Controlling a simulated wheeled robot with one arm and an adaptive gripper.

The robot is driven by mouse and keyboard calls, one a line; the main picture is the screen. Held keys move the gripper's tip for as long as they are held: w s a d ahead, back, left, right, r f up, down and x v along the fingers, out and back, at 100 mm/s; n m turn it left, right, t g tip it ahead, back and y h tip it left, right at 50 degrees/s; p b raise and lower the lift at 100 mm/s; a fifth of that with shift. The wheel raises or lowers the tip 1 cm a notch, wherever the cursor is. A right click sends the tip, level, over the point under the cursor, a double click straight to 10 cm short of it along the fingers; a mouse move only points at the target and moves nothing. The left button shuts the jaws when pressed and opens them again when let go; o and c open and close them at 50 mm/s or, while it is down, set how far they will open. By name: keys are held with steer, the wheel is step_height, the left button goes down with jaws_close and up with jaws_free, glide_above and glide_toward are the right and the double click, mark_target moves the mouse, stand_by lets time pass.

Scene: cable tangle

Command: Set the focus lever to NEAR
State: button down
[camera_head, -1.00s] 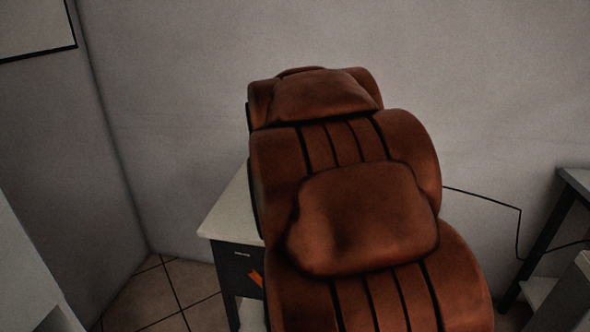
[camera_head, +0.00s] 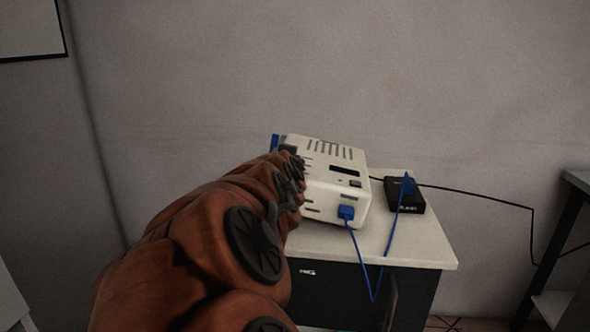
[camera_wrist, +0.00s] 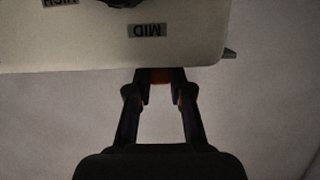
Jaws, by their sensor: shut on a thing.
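A white device (camera_head: 325,180) with dark slots sits on the table. In the wrist view its pale panel (camera_wrist: 90,55) carries an upside-down MID label (camera_wrist: 147,31) and a cut-off HIGH label (camera_wrist: 59,2), with part of a dark round knob (camera_wrist: 124,2) between them at the top edge. My gripper (camera_wrist: 160,78) is at the panel's lower edge, its fingers shut on a small orange piece (camera_wrist: 160,75). I cannot tell whether this piece is the focus lever. No NEAR marking is readable. In the head view my arm hides the device's left side and the gripper's contact.
The white tabletop (camera_head: 420,245) has clear room at its front right. A blue plug (camera_head: 346,212) in the device trails a blue cable (camera_head: 372,290) over the front edge and up to a black box (camera_head: 412,200). A dark cable runs right along the wall.

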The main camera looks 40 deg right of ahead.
steer(key=shift+a+r, duration=0.1)
steer(key=shift+r, duration=0.15)
steer(key=c, duration=1.3)
jaws_free()
steer(key=shift+o, duration=1.3)
steer(key=shift+f, duration=0.1)
step_height(320, 180, up, 10)
